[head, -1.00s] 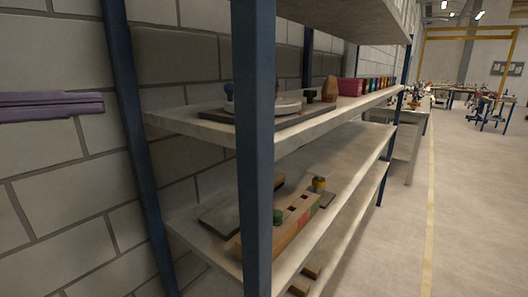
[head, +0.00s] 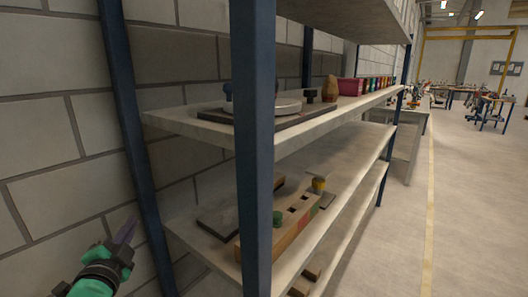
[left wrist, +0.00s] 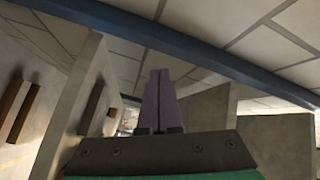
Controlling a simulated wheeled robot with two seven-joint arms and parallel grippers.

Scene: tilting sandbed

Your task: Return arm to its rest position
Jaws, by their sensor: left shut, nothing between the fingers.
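My left gripper (head: 129,228) is at the lower left of the head view, in front of the block wall and left of the shelf rack. Its slim purple fingers are together with nothing between them, pointing up and to the right. The fingers also show closed in the left wrist view (left wrist: 158,100), above the dark gripper body. The gripper appears clear of the rack's blue post in the head view, though the gap in depth is hard to judge. My right gripper is not in view.
The rack's front post (head: 255,150) and rear post (head: 128,130) are blue. The middle shelf (head: 300,132) holds a round pale disc on a dark board and several small items. The lower shelf (head: 350,175) holds a wooden block (head: 290,228). The floor (head: 480,200) at right is open.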

